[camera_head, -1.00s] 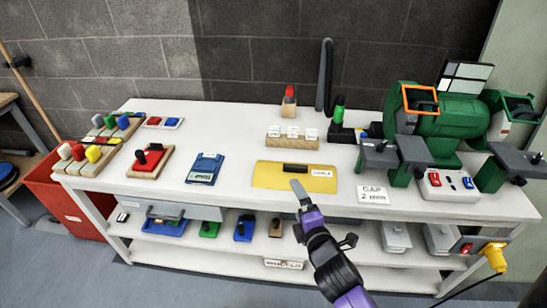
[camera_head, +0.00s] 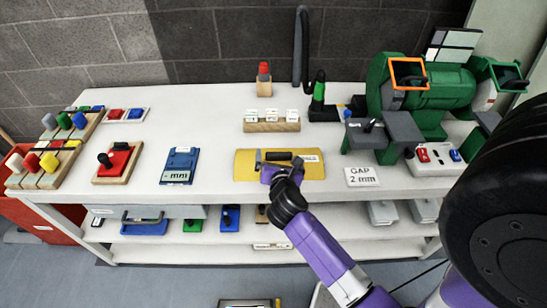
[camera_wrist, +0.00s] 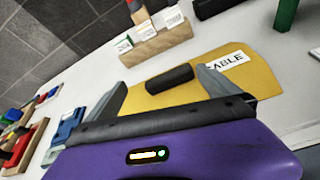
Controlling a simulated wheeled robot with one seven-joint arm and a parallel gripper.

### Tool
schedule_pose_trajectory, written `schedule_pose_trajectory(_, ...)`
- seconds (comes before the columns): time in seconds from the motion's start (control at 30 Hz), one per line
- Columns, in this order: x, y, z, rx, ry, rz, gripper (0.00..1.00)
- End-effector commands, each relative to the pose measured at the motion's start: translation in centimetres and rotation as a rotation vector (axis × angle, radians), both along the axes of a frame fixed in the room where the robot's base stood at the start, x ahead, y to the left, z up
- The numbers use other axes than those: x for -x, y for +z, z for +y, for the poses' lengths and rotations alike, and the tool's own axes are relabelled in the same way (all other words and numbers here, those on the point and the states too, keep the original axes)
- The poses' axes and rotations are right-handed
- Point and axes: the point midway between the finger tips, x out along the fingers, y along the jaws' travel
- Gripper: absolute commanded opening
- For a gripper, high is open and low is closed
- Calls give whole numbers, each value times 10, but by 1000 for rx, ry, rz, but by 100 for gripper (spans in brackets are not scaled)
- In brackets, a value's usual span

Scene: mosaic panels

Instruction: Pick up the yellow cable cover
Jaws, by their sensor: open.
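The yellow cable cover (camera_head: 313,172) lies flat near the front edge of the white bench, with a black handle (camera_head: 279,156) on top and a white label. In the wrist view the cover (camera_wrist: 250,82) lies ahead of and below the fingers, and its label partly reads "ABLE". My gripper (camera_head: 272,165) is over the front part of the cover, open and empty. In the wrist view the black handle (camera_wrist: 169,78) shows between the two grey fingertips of my gripper (camera_wrist: 160,82). I cannot tell how high the fingertips are above the handle.
A wooden block with white cards (camera_head: 271,126) stands behind the cover. A blue device (camera_head: 179,166) lies to the left, and a "GAP 2 mm" card (camera_head: 361,177) to the right. A green grinder (camera_head: 425,90) fills the bench's right side.

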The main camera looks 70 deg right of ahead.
Motion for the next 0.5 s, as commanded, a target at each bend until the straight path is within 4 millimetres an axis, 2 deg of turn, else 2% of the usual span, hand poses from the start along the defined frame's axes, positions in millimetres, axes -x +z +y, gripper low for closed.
schedule_pose_trajectory(0.23, 11, -5, -3, 53, 17, 154, 100)
schedule_pose_trajectory(0.5, 11, -7, -7, 77, 37, 224, 100)
